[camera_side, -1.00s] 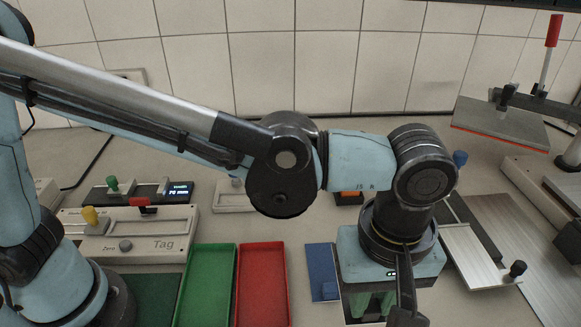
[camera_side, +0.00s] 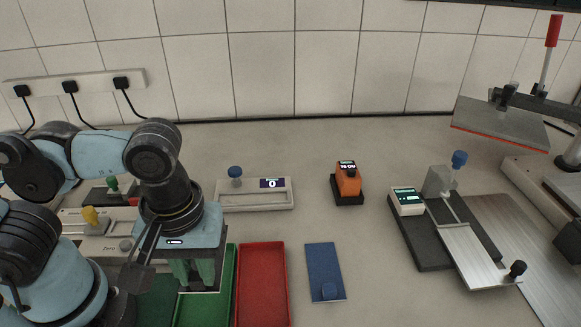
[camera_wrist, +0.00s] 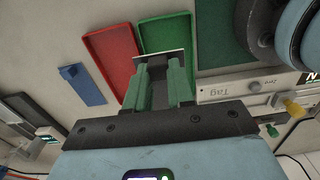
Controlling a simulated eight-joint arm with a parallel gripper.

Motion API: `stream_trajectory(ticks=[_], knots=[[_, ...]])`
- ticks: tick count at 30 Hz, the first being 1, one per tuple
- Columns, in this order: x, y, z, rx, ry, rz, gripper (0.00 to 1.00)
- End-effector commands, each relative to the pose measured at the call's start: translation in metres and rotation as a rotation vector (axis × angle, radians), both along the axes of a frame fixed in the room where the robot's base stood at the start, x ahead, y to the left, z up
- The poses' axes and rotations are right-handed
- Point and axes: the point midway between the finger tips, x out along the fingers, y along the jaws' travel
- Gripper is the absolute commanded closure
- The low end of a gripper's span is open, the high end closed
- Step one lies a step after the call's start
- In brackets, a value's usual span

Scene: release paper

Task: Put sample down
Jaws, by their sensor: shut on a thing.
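My gripper (camera_side: 191,273) points down at the left, its green fingers shut on a thin, pale-edged sample sheet. The sheet (camera_wrist: 160,54) shows at the fingertips in the wrist view, mostly hidden by the fingers. In both views the gripper and sheet overlap the near part of the green tray (camera_side: 222,305), which also shows in the wrist view (camera_wrist: 166,33). I cannot tell how high the sheet is above it. The red tray (camera_side: 262,285) is right beside the green one and looks empty.
A dark green mat (camera_side: 157,300) lies left of the green tray. The Tag device (camera_wrist: 245,92) with coloured knobs is close to my gripper. A blue plate (camera_side: 323,268), an orange meter (camera_side: 347,180) and a white scale-like device (camera_side: 255,196) stand to the right and behind.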

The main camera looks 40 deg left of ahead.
Motion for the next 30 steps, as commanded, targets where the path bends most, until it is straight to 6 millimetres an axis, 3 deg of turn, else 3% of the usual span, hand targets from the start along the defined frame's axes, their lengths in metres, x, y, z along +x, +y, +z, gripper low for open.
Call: stream_trajectory(ticks=[6, 16, 30], knots=[[-0.007, 0.01, -0.011, 0.0, 0.0, 0.0, 1.0], [-0.007, 0.009, -0.043, 0.0, 0.0, 0.0, 1.0], [-0.007, 0.009, -0.065, 0.0, 0.0, 0.0, 1.0]])
